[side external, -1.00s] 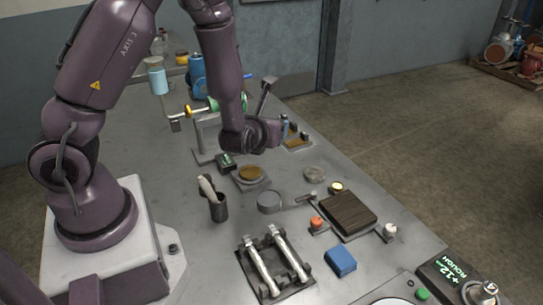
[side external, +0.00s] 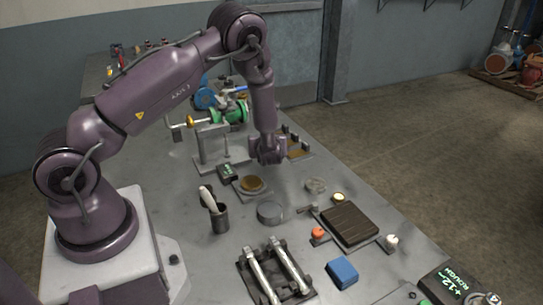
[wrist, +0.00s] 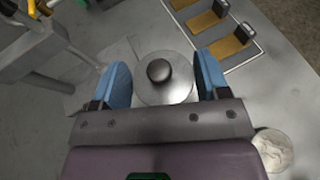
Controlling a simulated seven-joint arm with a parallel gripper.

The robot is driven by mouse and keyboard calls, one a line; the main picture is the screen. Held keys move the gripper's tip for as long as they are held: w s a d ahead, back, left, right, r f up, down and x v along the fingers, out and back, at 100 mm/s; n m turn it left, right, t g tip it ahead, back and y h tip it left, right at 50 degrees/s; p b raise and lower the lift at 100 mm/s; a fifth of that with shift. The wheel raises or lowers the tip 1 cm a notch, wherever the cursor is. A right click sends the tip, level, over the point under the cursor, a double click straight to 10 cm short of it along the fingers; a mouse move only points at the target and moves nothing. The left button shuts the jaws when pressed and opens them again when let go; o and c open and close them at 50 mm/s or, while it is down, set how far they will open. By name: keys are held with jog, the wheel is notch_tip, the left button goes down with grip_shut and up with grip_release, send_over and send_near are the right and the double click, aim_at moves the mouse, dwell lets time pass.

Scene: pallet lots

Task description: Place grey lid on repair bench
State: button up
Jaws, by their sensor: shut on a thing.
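The grey lid (wrist: 150,92) is a round metal disc with a dark round knob on top. In the wrist view it lies between the two blue fingers of my gripper (wrist: 163,82), which is shut on it. In the side view my gripper (side external: 268,155) is over the far middle of the grey bench (side external: 200,270). The lid cannot be made out there, and I cannot tell whether it touches the bench top.
A tray with brown pads (wrist: 228,45) is close by. A brown disc on a base (side external: 252,184), a pale disc (side external: 316,185) and a grey round dish (side external: 270,212) stand nearer. A metal stand (side external: 212,145) is left of my gripper. A dark board (side external: 350,225) lies right.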

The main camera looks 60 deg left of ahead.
jog(key=w+f, duration=0.1)
jog(key=w+a+f, duration=0.1)
jog(key=shift+f, duration=0.35)
jog(key=shift+w+a+f, duration=0.1)
jog(key=shift+w+f, duration=0.05)
jog(key=shift+f, duration=0.75)
jog(key=shift+w+a+f, duration=0.1)
jog(key=shift+f, duration=0.8)
jog(key=shift+f, duration=0.1)
jog(key=shift+f, duration=0.5)
jog(key=o, duration=0.9)
jog(key=shift+r, duration=0.1)
